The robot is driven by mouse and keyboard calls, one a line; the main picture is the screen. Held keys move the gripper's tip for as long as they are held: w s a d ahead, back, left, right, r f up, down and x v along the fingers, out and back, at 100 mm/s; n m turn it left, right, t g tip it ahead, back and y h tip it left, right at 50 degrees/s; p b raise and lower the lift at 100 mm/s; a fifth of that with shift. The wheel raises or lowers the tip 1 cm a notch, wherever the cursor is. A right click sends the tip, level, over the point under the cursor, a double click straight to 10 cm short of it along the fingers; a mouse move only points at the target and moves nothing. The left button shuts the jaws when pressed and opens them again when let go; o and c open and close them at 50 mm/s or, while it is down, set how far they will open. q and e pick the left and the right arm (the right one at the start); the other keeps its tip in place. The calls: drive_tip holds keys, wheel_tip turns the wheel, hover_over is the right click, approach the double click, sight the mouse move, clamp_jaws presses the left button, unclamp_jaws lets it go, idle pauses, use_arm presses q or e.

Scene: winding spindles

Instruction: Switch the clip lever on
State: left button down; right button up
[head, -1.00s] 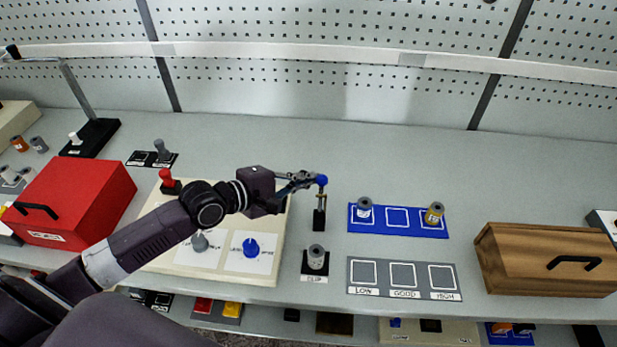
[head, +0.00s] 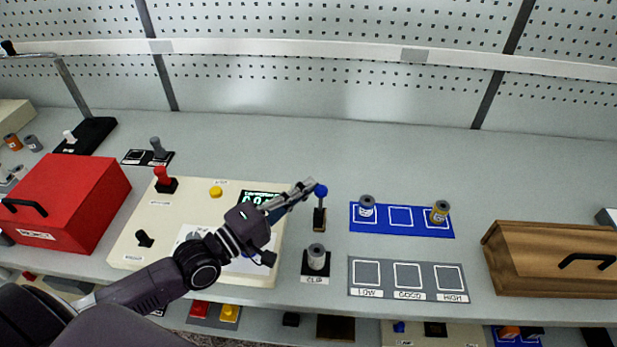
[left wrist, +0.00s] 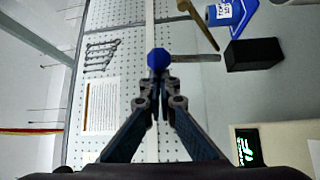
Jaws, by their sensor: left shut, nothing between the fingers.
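In the left wrist view the blue knob (left wrist: 158,58) shows just beyond the shut fingertips (left wrist: 158,86). I cannot tell whether they touch. A grey spindle (head: 316,257) stands upright on the CLIP plate. My right gripper is out of view.
A cream panel (head: 125,245) with a red lever (head: 161,174) and a lit display (head: 262,198) lies under my left arm. A blue tray (head: 400,230) with two spindles and an empty grey tray (head: 408,275) lie right. A wooden box (head: 535,250) stands far right.

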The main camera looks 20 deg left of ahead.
sight(319, 197)
use_arm(q)
drive_tip(key=s, duration=0.1)
drive_tip(key=s+p, duration=0.1)
drive_tip(key=s+d+f, duration=0.1)
drive_tip(key=shift+s+f+p, duration=0.1)
drive_tip(key=shift+s+p, duration=0.1)
drive_tip(key=shift+p, duration=0.1)
drive_tip(key=shift+s+d+f, duration=0.1)
drive_tip(key=shift+f, duration=0.1)
idle(0.5)
